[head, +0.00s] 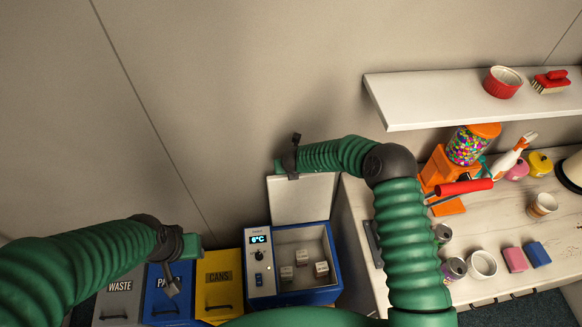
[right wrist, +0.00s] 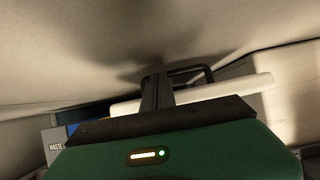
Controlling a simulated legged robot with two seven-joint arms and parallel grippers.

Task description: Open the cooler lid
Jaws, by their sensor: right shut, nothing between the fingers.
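The blue cooler (head: 310,298) stands low in the middle of the head view, with a 6°C display on its panel. Its pale lid (head: 304,199) is raised, standing up at the back, and the inside is uncovered. Three small white cubes (head: 302,257) lie inside. My right gripper (head: 296,139) is shut and empty at the lid's top left edge. In the right wrist view its dark fingers (right wrist: 157,90) are in front of the lid's pale edge (right wrist: 225,90); contact is unclear. My left gripper (head: 172,288) hangs over the bins, its jaw opening unclear.
Waste (head: 119,298), blue (head: 166,303) and yellow cans (head: 218,283) bins stand left of the cooler. A counter (head: 400,262) at right holds a gumball machine (head: 466,150), cups and sponges. A shelf (head: 425,100) juts out above it. The wall is close behind the lid.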

